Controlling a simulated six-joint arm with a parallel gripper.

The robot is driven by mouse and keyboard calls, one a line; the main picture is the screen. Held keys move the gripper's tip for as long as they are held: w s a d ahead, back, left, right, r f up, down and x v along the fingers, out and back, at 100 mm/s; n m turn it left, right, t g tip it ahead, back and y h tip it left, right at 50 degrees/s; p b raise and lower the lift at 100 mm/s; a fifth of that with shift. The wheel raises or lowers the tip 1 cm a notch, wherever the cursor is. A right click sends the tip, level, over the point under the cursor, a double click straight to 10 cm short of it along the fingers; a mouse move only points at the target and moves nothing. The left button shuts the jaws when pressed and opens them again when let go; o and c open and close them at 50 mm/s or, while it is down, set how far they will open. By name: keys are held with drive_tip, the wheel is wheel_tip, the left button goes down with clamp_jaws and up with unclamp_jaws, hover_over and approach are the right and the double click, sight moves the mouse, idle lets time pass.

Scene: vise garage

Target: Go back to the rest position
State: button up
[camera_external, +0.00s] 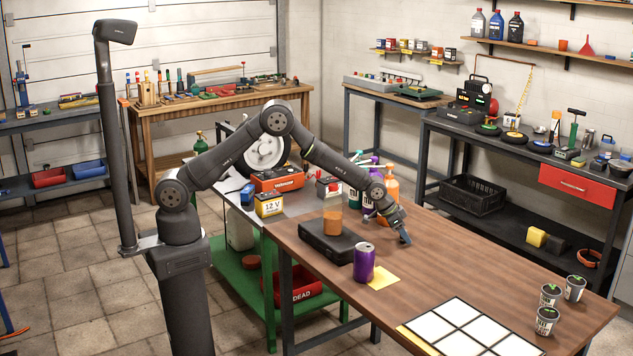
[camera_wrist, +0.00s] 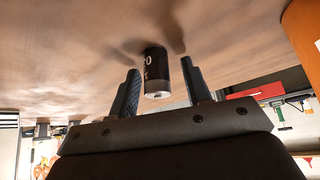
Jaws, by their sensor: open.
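My gripper (camera_external: 404,234) is low over the brown wooden table (camera_external: 440,264), to the right of the purple can. In the wrist view its two fingers (camera_wrist: 160,68) stand apart. A small dark cylinder (camera_wrist: 157,72) with white lettering and a silvery end shows between the fingers, close to the table surface. A gap shows on each side of it, so the fingers are not closed on it. In the external view the cylinder is hidden or too small to make out. My arm is stretched out over the table.
The purple can (camera_external: 364,262) stands by a yellow note (camera_external: 383,277). A black case (camera_external: 322,241) bears an orange-brown jar (camera_external: 332,223). An orange bottle (camera_external: 392,188) stands behind my gripper. A white grid (camera_external: 470,330) and several small cups (camera_external: 547,320) are in front.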

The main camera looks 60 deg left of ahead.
drive_tip(key=shift+r, duration=1.25)
